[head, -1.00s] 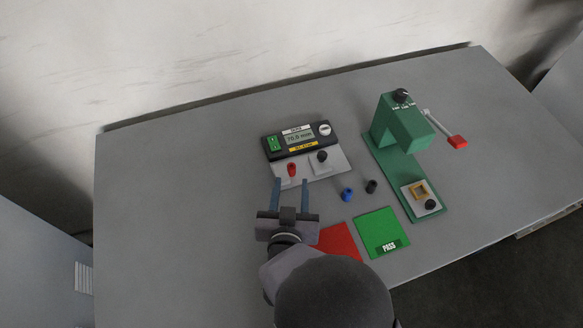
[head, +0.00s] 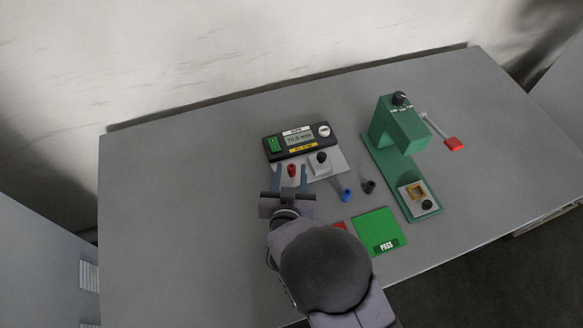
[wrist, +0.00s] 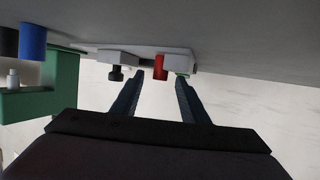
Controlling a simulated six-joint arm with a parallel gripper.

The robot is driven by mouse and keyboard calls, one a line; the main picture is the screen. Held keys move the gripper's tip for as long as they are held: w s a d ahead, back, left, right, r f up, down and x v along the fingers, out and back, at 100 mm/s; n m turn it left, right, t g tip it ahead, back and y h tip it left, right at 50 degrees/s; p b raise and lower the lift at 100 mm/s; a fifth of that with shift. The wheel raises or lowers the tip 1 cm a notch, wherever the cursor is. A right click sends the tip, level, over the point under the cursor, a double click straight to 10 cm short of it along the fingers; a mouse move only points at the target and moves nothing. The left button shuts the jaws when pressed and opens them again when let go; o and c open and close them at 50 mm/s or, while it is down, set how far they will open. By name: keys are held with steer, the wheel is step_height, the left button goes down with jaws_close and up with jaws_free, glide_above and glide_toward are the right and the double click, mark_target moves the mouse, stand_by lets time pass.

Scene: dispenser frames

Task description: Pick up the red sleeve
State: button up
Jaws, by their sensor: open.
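The red sleeve (head: 291,170) is a small red cylinder standing at the front left of the measuring device's light grey plate. My gripper (head: 290,177) is open, and its two blue-grey fingers reach toward the sleeve from the front. In the head view the sleeve shows between the fingertips, one finger on either side.
The measuring device (head: 301,140) with its display stands behind the sleeve. A black knob (head: 321,157) is on its plate. A blue sleeve (head: 346,194) and a black sleeve (head: 368,186) stand to the right. A green press (head: 401,135) and a green PASS mat (head: 378,231) are farther right.

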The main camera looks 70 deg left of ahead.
steer(key=shift+c, duration=0.2)
jaws_close()
steer(key=shift+r, duration=0.15)
step_height(320, 180, up, 10)
steer(key=b, duration=0.1)
stand_by(0.7)
